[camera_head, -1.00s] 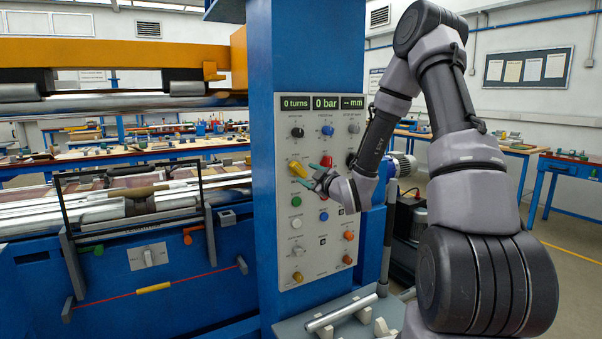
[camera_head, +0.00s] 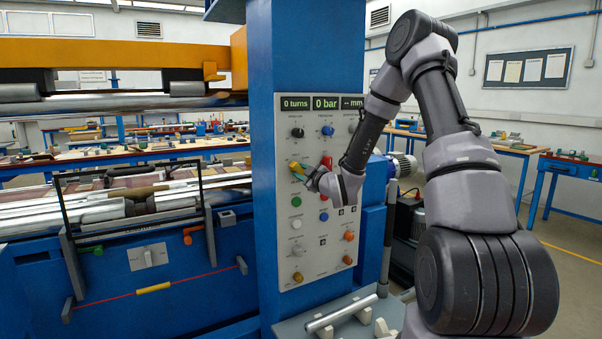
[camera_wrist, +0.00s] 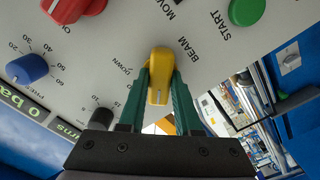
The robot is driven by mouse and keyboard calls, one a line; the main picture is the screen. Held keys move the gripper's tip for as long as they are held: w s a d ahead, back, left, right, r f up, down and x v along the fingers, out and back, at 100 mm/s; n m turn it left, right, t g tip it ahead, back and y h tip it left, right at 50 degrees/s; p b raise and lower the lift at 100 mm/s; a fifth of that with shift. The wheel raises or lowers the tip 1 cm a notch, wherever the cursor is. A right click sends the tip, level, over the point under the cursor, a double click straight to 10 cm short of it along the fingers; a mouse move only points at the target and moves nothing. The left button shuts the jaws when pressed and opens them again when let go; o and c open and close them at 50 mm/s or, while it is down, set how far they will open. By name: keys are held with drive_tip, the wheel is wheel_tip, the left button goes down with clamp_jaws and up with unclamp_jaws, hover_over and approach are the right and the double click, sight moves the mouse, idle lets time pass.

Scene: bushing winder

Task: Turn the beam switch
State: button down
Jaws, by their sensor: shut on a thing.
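The beam switch is a yellow knob (camera_wrist: 160,72) on the grey control panel (camera_head: 318,255). The letters "BEAM" stand beside it in the wrist view. My gripper (camera_wrist: 160,95) has its two green fingers on either side of the knob, shut on it. In the head view my gripper (camera_head: 302,173) is at the panel's left side, and it covers part of the yellow knob (camera_head: 294,167).
A green start button (camera_wrist: 246,10), a red knob (camera_wrist: 70,8), a blue knob (camera_wrist: 27,68) and a black knob (camera_wrist: 101,117) sit around the switch. Displays (camera_head: 325,102) top the panel. A winding machine with a dark frame (camera_head: 63,210) stands at the left.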

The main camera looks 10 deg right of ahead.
drive_tip(key=shift+m, duration=0.3)
drive_tip(key=m, duration=0.4)
drive_tip(key=shift+m, duration=2.1)
drive_tip(key=c, duration=0.6)
unclamp_jaws()
